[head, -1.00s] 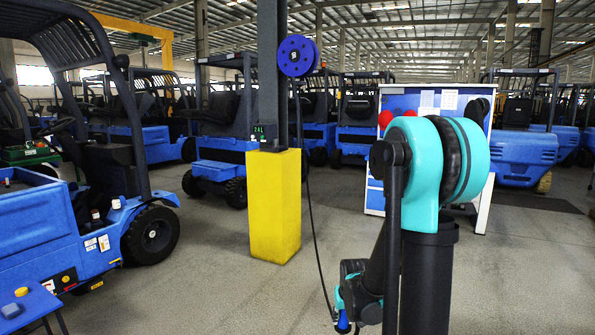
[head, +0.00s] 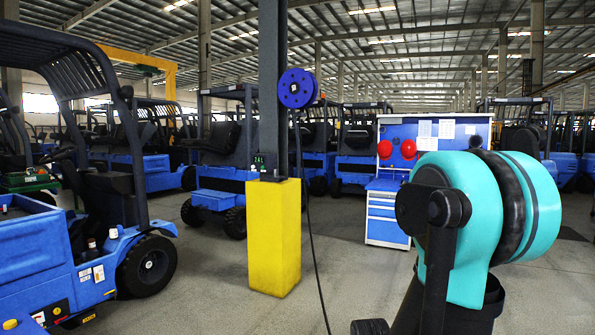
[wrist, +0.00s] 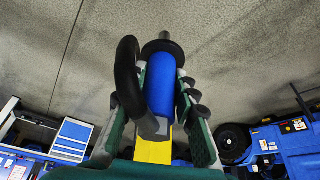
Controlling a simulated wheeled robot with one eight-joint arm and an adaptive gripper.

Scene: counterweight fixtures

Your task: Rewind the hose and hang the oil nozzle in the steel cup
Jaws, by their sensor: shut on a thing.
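In the wrist view my gripper (wrist: 162,78) is shut on the oil nozzle (wrist: 161,88), a blue cylinder with a dark flange at its far end and a black curved handle on its left. The blue hose reel (head: 297,88) is mounted high on the dark post in the head view. The black hose (head: 313,245) hangs from the reel and runs down past the post, off the bottom edge. My gripper and the nozzle are outside the head view. I cannot make out the steel cup in either view.
A yellow guard (head: 274,235) wraps the post base. A blue forklift (head: 75,255) stands at left. A blue and white workbench (head: 386,215) with red round items stands behind my arm. Grey floor (head: 215,285) is open between forklift and guard.

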